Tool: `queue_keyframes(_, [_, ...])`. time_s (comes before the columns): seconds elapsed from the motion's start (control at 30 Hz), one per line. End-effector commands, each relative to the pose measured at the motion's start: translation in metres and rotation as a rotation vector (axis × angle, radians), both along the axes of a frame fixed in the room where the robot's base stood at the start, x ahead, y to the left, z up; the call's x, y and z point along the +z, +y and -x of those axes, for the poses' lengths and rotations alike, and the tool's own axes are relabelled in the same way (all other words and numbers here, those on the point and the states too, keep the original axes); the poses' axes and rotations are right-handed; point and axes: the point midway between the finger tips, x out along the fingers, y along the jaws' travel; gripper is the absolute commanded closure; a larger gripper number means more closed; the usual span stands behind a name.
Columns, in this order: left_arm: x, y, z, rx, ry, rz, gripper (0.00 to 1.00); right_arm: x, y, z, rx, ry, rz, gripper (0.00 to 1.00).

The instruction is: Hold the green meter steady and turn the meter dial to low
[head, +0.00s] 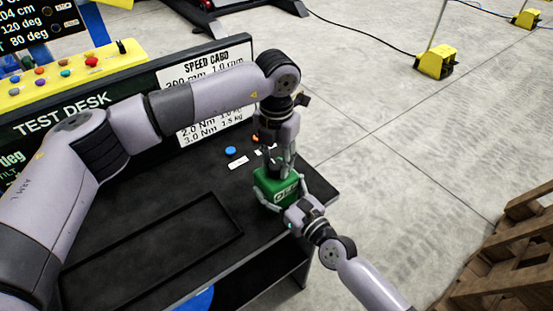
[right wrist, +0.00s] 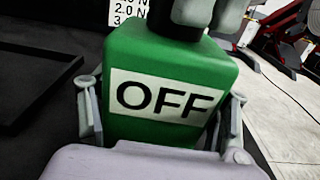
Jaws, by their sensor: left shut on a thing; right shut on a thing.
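The green meter (head: 265,183) stands on the black desk near its right edge. In the right wrist view the green meter (right wrist: 140,60) shows a white label reading OFF (right wrist: 165,95) on its near face. My right gripper (head: 281,192) is shut on the meter, one finger on each side of it. My left gripper (head: 277,164) comes down from above and is shut on the dark dial (right wrist: 178,32) on top of the meter. The left fingers hide most of the dial, so its setting cannot be read.
Behind the meter lie a blue button (head: 230,151) and a small white label (head: 238,163). A black rectangular tray (head: 150,250) lies at the left on the desk. A sign board (head: 215,65) and a yellow button panel (head: 60,78) stand at the back. A wooden pallet (head: 515,250) is at the right.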

Motion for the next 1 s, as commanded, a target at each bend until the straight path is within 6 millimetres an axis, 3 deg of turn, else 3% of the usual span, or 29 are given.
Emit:
queue_keyframes(0.27, [0.0005,0.0005,-0.0005,-0.169,-0.002,-0.002,0.94,-0.0004,-0.0001,0.0002,0.000,0.001,0.000,0.70])
queue_keyframes(1.0, [0.0008,-0.0006,0.0004,-0.850,-0.004,-0.002,0.94,-0.0005,-0.0001,0.0002,0.000,0.001,0.000,0.70])
